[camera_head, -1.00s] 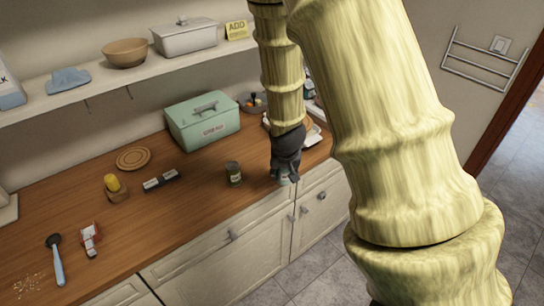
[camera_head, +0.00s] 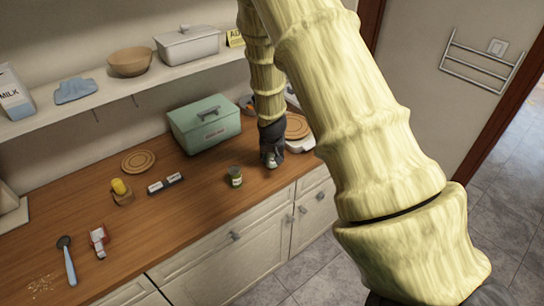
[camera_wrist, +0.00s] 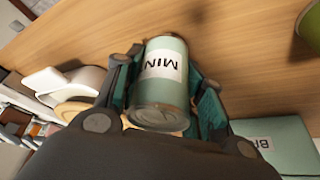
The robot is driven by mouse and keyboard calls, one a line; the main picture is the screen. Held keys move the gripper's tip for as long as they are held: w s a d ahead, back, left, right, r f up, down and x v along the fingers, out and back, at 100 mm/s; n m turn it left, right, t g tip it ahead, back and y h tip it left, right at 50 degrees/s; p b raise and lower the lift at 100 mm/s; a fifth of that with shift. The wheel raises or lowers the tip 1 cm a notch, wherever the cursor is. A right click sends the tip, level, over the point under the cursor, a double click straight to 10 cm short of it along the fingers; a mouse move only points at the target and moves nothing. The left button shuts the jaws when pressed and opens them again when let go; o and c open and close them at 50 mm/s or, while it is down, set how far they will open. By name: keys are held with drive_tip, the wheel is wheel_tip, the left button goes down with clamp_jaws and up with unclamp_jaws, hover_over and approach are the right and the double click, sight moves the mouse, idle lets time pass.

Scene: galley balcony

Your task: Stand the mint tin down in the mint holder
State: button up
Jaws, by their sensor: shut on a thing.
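My gripper (camera_head: 271,161) is shut on the mint tin (camera_wrist: 160,82), a pale green can with a white label on which "MIN" shows, seen upside down in the wrist view. The fingers press on both sides of the tin. In the head view the tin is mostly hidden by the gripper, low over the right part of the counter; I cannot tell whether it touches the wood. A small dark holder with white labels (camera_head: 165,183) lies on the counter to the left; its writing is too small to read, so I cannot confirm it is the mint holder.
Another green tin (camera_head: 236,176) stands left of my gripper, near the counter's front. A green bread bin (camera_head: 205,124) stands behind. A white scale (camera_head: 300,144) is to the right. A yellow item on a wooden block (camera_head: 121,191) and a round trivet (camera_head: 138,161) lie left.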

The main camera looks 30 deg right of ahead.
drive_tip(key=shift+f+p, duration=0.55)
drive_tip(key=shift+f, duration=0.25)
drive_tip(key=shift+f, duration=0.25)
drive_tip(key=o, duration=1.1)
drive_tip(key=shift+c, duration=0.2)
drive_tip(key=shift+b+v, duration=0.75)
drive_tip(key=shift+v, duration=0.3)
drive_tip(key=b+v, duration=0.2)
drive_tip(key=v, duration=0.1)
drive_tip(key=shift+w+a, duration=0.2)
drive_tip(key=shift+a, duration=0.1)
drive_tip(key=shift+b+v, duration=0.65)
drive_tip(key=shift+v, duration=2.25)
